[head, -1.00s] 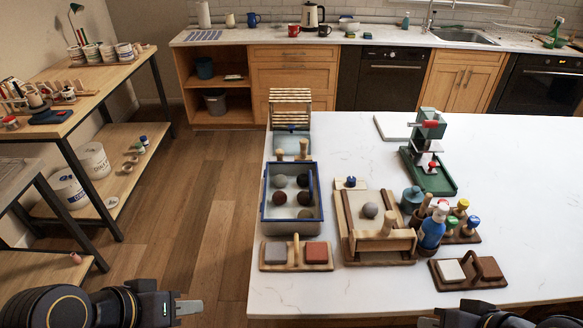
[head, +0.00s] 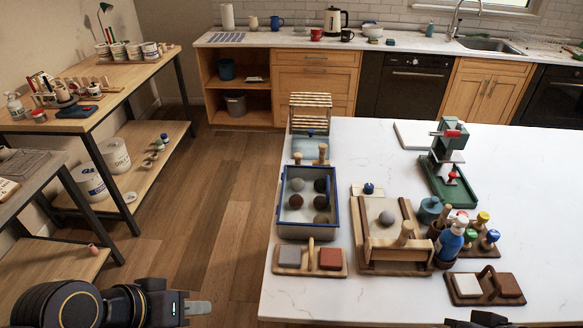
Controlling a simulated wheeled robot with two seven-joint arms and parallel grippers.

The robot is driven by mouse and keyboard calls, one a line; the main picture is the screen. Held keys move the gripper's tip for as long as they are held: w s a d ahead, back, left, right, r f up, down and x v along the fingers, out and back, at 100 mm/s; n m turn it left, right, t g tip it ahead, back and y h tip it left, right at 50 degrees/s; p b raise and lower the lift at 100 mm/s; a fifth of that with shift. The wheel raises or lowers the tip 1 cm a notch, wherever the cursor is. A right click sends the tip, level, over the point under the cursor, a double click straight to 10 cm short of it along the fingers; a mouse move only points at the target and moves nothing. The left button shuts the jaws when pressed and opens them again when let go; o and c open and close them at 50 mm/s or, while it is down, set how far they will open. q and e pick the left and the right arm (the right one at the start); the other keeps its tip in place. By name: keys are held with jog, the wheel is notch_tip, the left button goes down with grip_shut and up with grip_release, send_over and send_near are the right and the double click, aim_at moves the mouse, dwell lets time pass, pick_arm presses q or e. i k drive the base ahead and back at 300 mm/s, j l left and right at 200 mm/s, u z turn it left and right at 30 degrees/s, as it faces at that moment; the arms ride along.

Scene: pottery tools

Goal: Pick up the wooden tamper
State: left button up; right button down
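Two small wooden knobs (head: 322,155) also stand behind the blue-rimmed bin, so I cannot tell for certain which piece is the tamper. My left gripper (head: 203,307) is at the bottom left, over the floor and left of the counter, well apart from these pieces. It is seen side-on, and its finger gap is unclear. My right gripper (head: 487,319) barely shows at the bottom edge; its fingertips are not clear.
The blue-rimmed bin (head: 283,212) holds several balls. In front is a wooden caddy (head: 310,269) with two blocks; another block holder (head: 483,287) is at right. A blue bottle (head: 449,243) and several coloured-knob tools crowd the tray's right.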

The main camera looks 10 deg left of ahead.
aim_at(298, 155)
jog(key=j+u, duration=0.4)
jog(key=i+j+u, duration=0.1)
jog(key=u, duration=0.25)
jog(key=i+j+u, duration=0.1)
jog(key=j+u, duration=0.3)
jog(key=i+j+u, duration=0.7)
jog(key=i+z, duration=0.15)
jog(key=z, duration=0.2)
jog(key=i+z, duration=0.2)
jog(key=z, duration=0.15)
jog(key=i+z, duration=0.15)
jog(key=z, duration=0.2)
jog(key=i+z, duration=0.15)
jog(key=z, duration=0.3)
jog(key=i+l+z, duration=0.1)
jog(key=z, duration=0.35)
jog(key=i+z, duration=0.15)
jog(key=z, duration=0.25)
jog(key=i+j+z, duration=0.1)
jog(key=z, duration=0.35)
jog(key=i+j+z, duration=0.1)
jog(key=z, duration=0.35)
jog(key=i+j+z, duration=0.15)
jog(key=z, duration=0.3)
jog(key=i+j+z, duration=0.15)
jog(key=z, duration=0.3)
jog(key=i+j+z, duration=0.25)
jog(key=z, duration=0.2)
